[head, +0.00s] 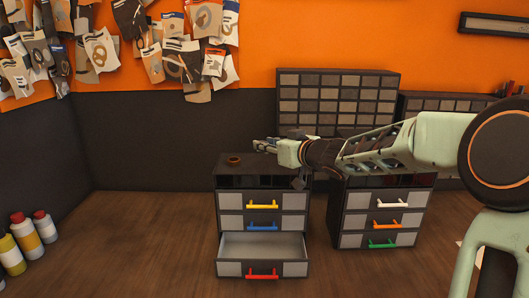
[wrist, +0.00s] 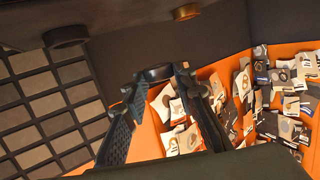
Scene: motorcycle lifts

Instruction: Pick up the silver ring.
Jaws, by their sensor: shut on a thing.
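My gripper (head: 262,146) is just above the top of the left drawer cabinet (head: 226,182) in the head view. In the wrist view my gripper (wrist: 155,80) has its fingertips shut on a ring (wrist: 153,71), which looks dark grey in the shade and fits the silver ring. The ring sits between the fingertips, and its sides are partly covered by them. In the head view the held ring is too small to make out clearly.
A brown ring (head: 234,160) lies on the left cabinet top. In the wrist view a dark ring (wrist: 66,35) and a brass-coloured ring (wrist: 186,12) show near the upper edge. The bottom drawer (head: 262,246) stands open. A right cabinet (head: 384,215) stands beside it.

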